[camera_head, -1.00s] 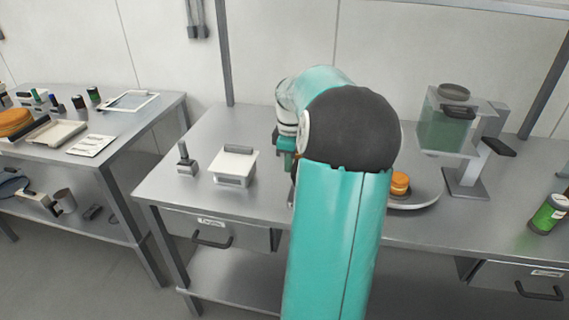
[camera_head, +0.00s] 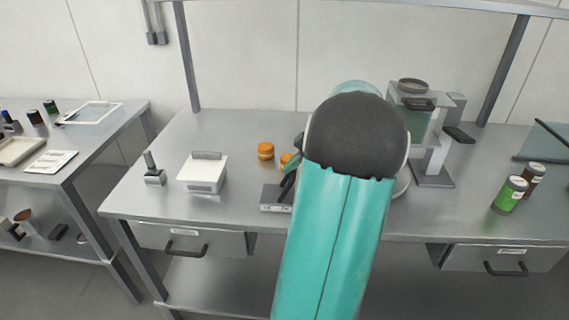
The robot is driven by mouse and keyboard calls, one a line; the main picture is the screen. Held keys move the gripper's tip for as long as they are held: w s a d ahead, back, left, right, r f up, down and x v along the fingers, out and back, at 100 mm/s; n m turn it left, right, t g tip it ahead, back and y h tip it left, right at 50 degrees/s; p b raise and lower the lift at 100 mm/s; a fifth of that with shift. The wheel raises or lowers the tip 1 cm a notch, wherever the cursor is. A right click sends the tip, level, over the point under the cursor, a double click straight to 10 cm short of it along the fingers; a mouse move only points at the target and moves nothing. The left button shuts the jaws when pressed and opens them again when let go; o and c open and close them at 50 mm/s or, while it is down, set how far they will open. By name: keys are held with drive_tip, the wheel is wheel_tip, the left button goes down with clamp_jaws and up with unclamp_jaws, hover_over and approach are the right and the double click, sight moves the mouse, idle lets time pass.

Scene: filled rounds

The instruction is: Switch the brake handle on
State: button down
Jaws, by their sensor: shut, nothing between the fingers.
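Nothing here is plainly marked as the brake handle. A small grey base with an upright dark-tipped lever (camera_head: 151,162) stands at the left end of the middle table. A low grey box with a pale front label (camera_head: 272,198) sits near the table's front edge. A dark bar (camera_head: 289,180) slants above its right side, partly hidden by my arm; I cannot tell whether it is a handle on the box. My teal arm with its dark joint covers the centre of the view. My gripper is hidden behind it.
A white-lidded box (camera_head: 203,174) stands right of the upright lever. Orange round pieces (camera_head: 266,151) lie behind the grey box. A dispenser with a clear tank (camera_head: 412,120) and a green can (camera_head: 509,195) stand to the right. A side table (camera_head: 87,150) is at the left.

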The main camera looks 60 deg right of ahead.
drive_tip(key=shift+s+d+f, duration=0.1)
drive_tip(key=shift+s, duration=0.2)
drive_tip(key=shift+s+d+f, duration=0.1)
drive_tip(key=shift+s, duration=0.1)
drive_tip(key=shift+w, duration=0.1)
